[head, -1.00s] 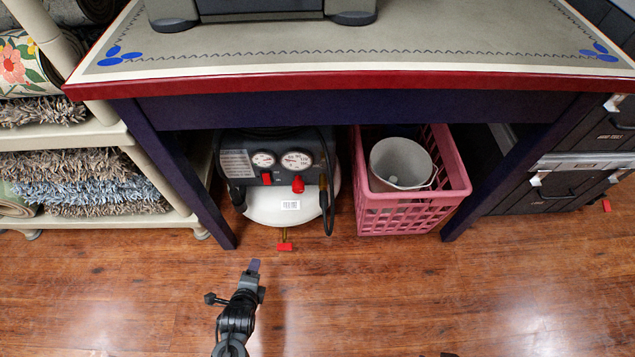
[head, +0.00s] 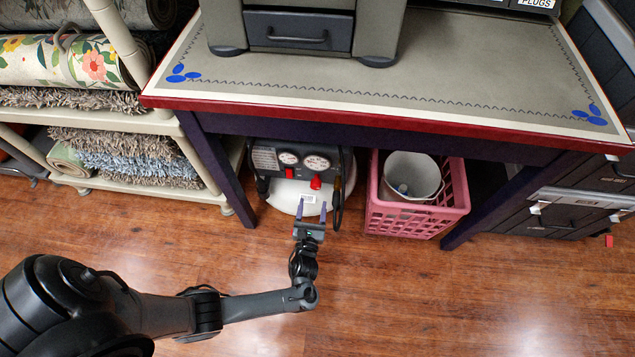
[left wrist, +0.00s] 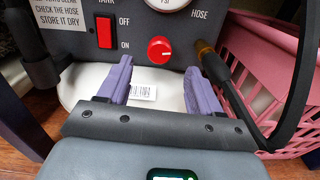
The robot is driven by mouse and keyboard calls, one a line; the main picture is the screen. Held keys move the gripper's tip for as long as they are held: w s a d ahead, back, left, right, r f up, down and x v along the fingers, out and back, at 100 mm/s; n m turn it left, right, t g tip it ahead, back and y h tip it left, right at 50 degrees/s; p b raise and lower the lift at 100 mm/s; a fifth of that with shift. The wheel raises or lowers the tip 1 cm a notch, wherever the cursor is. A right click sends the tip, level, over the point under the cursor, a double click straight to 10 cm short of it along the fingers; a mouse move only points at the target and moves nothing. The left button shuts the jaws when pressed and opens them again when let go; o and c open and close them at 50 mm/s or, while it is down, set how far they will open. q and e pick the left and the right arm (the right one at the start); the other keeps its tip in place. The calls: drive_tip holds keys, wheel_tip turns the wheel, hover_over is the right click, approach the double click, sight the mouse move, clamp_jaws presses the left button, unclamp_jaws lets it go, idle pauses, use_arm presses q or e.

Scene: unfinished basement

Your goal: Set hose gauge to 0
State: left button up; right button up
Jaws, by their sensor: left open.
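The air compressor (head: 296,165) stands on the floor under the table, with a dark panel, two round gauges and a white tank. The hose gauge (head: 317,163) is the right one; only its lower edge, above the word HOSE, shows in the left wrist view (left wrist: 167,3). The red knob (left wrist: 160,49) sits below that gauge and also shows in the head view (head: 316,182). My left gripper (head: 312,208) is open and empty, its purple fingers pointing at the panel. In the wrist view the knob is ahead, between and beyond the fingertips, apart from them. My right gripper is not visible.
A red switch (left wrist: 105,32) marked OFF and ON is left of the knob. A black hose (left wrist: 240,100) hangs at the right. A pink crate (head: 415,215) with a white bucket (head: 412,176) stands right of the compressor. The table (head: 400,115) overhangs it; shelves with rugs are left.

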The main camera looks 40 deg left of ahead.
sight(315, 188)
use_arm(q)
drive_tip(key=b+x, duration=0.3)
drive_tip(key=x, duration=0.5)
drive_tip(key=shift+w+a+b, duration=0.3)
drive_tip(key=shift+w+b, duration=0.15)
drive_tip(key=c, duration=1.1)
